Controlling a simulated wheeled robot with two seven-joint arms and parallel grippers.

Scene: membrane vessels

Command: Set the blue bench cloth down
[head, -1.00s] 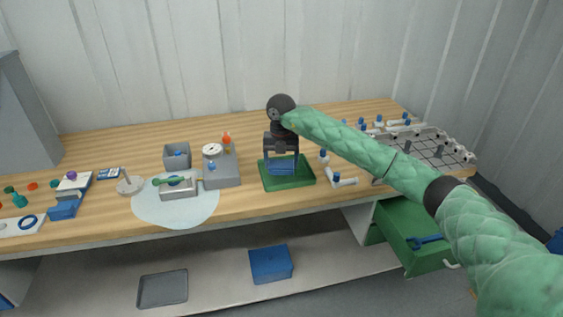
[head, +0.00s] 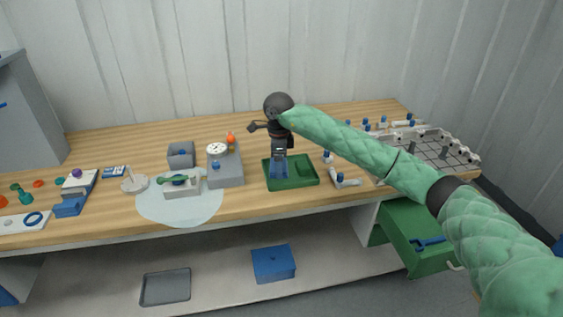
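My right gripper (head: 279,152), at the end of the green-sleeved arm from the right, points down over the green tray (head: 307,184). The fingers partly hide the cloth's top. My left gripper is not in view.
Left of the tray stand a grey gauge unit (head: 225,172), a grey bin (head: 181,156) and a metal block on a pale round mat (head: 160,207). White fittings (head: 346,181) and a grey rack (head: 430,151) are to the right. A green drawer (head: 415,235) stands open below.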

